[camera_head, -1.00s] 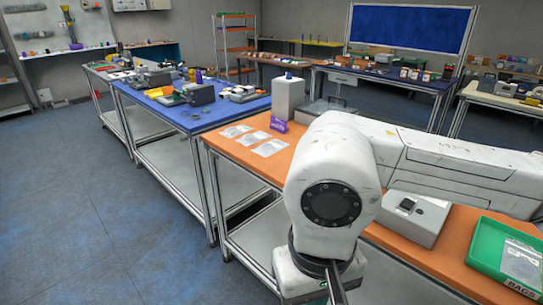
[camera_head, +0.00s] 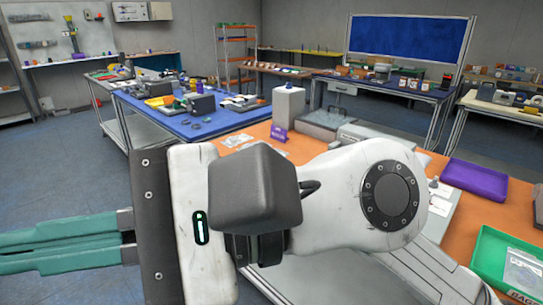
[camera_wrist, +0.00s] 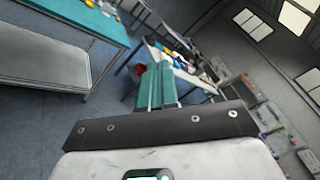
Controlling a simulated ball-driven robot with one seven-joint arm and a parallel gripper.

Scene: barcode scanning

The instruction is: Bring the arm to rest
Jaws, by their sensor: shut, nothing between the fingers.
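My arm reaches across the front of the head view, with its white wrist and dark camera block in the foreground. My gripper (camera_head: 8,252) points left, its teal fingers lying side by side with no object between them. In the wrist view the gripper (camera_wrist: 158,70) is seen from behind, its teal fingers together and empty, over what looks like open floor. The fingertips touch nothing that I can make out. The arm hides part of the orange table (camera_head: 262,133).
A blue table (camera_head: 225,118) with several items stands behind. The floor (camera_head: 60,165) at left is clear.

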